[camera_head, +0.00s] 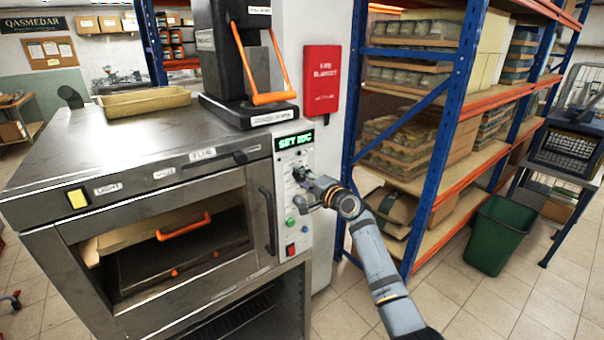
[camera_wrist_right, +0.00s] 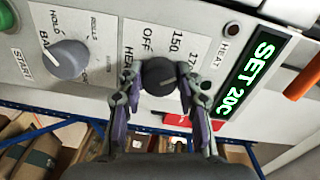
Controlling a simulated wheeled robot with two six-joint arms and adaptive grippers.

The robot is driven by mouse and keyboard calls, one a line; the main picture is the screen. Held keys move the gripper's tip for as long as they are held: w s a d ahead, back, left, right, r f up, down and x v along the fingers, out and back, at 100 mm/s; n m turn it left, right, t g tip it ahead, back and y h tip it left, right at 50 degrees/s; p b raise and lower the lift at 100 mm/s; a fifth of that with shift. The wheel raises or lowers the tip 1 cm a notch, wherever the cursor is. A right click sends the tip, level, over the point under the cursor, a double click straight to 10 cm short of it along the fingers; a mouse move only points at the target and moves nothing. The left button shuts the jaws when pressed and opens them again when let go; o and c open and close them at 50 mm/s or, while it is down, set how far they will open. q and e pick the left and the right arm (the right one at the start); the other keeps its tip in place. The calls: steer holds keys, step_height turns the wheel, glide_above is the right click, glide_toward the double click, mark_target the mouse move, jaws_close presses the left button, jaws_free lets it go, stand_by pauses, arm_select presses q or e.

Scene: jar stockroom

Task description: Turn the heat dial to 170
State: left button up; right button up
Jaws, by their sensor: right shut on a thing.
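The heat dial (camera_wrist_right: 158,77) is a dark round knob on the oven's control panel (camera_wrist_right: 110,25). Printed marks OFF, 150 and a partly hidden 17- surround it. Its pointer is hard to make out. The green display (camera_wrist_right: 255,65) reads SET 20C; it also shows in the head view (camera_head: 294,141). My right gripper (camera_wrist_right: 158,88) has a finger on either side of the dial and is shut on it. In the head view the right gripper (camera_head: 301,174) is at the panel and hides most of the dial. My left gripper is not in view.
A grey knob (camera_wrist_right: 66,59) marked HOLD and a START button sit beside the dial. Green and red buttons (camera_head: 291,249) are lower on the panel. The oven (camera_head: 120,150) stands left; a blue-orange shelf rack (camera_head: 436,170) and green bin (camera_head: 500,235) stand right.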

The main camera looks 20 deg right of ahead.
steer(key=shift+m+p, duration=0.5)
steer(key=shift+m, duration=0.5)
steer(key=shift+f, duration=0.1)
steer(key=o, duration=1.2)
steer(key=shift+c, duration=0.2)
steer(key=v, duration=1.2)
steer(key=shift+d, duration=0.1)
